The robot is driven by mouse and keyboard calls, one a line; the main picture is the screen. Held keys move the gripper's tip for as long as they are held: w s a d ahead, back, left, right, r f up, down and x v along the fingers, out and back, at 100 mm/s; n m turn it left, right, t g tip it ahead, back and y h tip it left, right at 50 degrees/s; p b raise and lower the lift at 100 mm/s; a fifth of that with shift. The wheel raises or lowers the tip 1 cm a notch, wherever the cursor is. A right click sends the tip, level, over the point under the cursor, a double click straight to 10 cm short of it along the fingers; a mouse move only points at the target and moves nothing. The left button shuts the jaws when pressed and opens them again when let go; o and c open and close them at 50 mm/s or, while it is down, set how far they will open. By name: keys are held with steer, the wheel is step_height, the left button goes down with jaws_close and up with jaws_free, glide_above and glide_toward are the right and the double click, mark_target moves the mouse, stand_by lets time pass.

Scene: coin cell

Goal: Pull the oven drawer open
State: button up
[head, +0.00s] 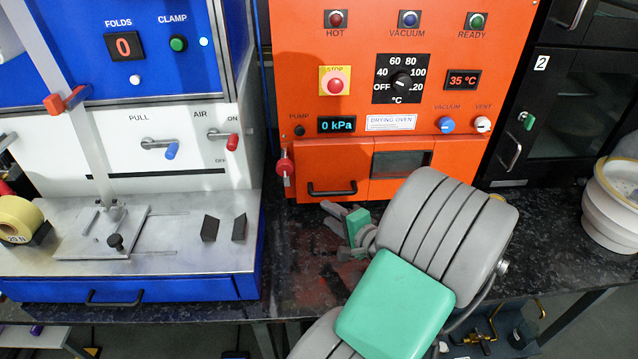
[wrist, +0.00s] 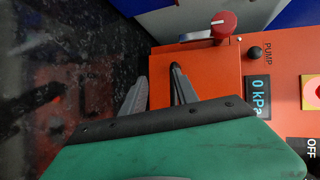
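The orange drying oven (head: 430,95) stands on the dark bench. My gripper (head: 328,216) is just below and in front of the handle, at the bench edge of the oven front. In the wrist view my gripper (wrist: 159,85) shows two separated fingers with nothing held between them, pointing at the drawer front (wrist: 215,85). The dark shape at the right finger may include the handle; I cannot tell whether they touch.
A red lever (head: 285,167) sits left of the drawer. A small dark window (head: 401,164) is on the panel to its right. The blue and white machine (head: 120,150) stands close on the left. A white round vessel (head: 612,205) is at the far right.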

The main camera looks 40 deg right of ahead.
mark_target(335, 195)
steer(key=s+d+r+m+h, duration=0.1)
steer(key=s+d+m+h, duration=0.1)
steer(key=d+m, duration=0.15)
steer(key=shift+n+t+h, duration=0.3)
steer(key=shift+n+t, duration=0.05)
steer(key=shift+t, duration=0.15)
steer(key=x, duration=0.8)
steer(key=shift+d+r+p, duration=0.15)
steer(key=shift+r+p, duration=0.05)
steer(key=shift+p, duration=0.1)
jaws_close()
